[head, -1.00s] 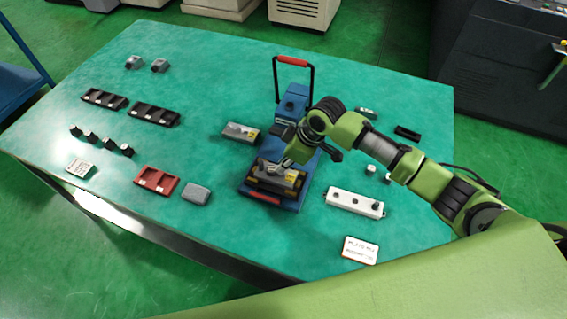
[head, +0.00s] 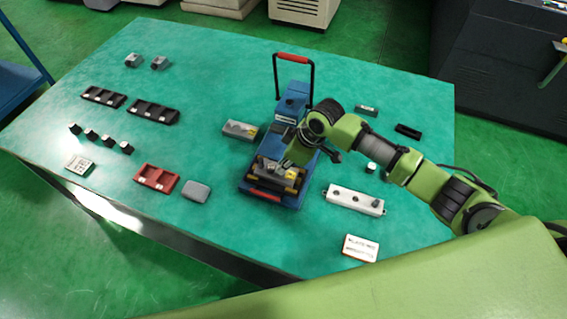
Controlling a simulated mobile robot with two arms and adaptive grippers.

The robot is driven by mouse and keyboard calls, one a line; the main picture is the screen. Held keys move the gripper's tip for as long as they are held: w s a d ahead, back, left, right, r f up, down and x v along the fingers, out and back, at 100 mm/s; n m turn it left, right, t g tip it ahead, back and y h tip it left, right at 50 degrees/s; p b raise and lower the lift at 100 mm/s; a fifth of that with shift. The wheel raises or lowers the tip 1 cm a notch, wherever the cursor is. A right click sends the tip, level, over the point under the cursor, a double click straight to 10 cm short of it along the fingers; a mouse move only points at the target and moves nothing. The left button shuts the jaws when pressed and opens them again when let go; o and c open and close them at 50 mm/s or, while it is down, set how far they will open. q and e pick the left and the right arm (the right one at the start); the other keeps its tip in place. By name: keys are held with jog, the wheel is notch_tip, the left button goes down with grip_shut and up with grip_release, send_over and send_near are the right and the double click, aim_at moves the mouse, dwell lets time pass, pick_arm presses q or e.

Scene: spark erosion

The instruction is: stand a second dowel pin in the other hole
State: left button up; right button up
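A blue fixture (head: 291,201) with a red-gripped black handle stands near the middle of the green table. A grey block with a yellow mark (head: 290,174) lies on its front part. My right gripper (head: 284,164) points down at the block's back edge, close over it or touching it. Its fingertips are too small and dark to show whether they are open or hold anything. I cannot make out a dowel pin or the holes at this size. My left gripper is not in view.
A white strip with dark round spots (head: 355,199) lies right of the fixture, and a red tray (head: 156,177) lies left. Another grey block (head: 240,130) sits beside the fixture. Black trays (head: 153,112) are farther left. A white card (head: 360,248) lies at the front.

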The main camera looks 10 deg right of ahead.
jog(key=o, duration=0.5)
jog(key=v, duration=1.2)
jog(key=shift+w, duration=0.1)
